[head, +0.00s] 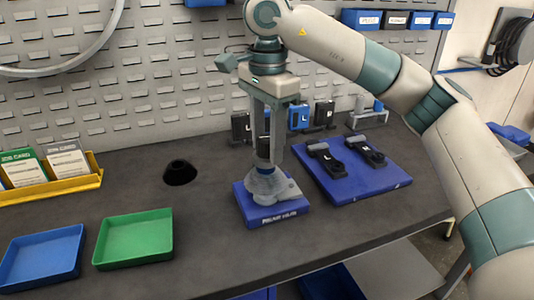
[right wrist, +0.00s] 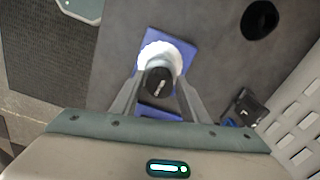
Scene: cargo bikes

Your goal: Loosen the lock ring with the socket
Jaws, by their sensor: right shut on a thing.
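My right gripper (head: 267,155) points straight down and is shut on a dark socket (head: 264,148). The socket also shows between the fingers in the right wrist view (right wrist: 159,82). Directly below it, a grey conical part (head: 266,184) with a pale toothed edge in the right wrist view (right wrist: 174,54) sits on a blue labelled block (head: 270,213). The socket's lower end appears at or just above the top of this part; I cannot tell whether it is seated. The lock ring itself is not clearly visible, being hidden by the socket and fingers. My left gripper is out of view.
A blue board (head: 352,187) with two black tools lies right of the block. Green (head: 135,240) and blue (head: 42,255) trays lie front left. Small labelled holders (head: 299,117) stand behind. The bench between is clear.

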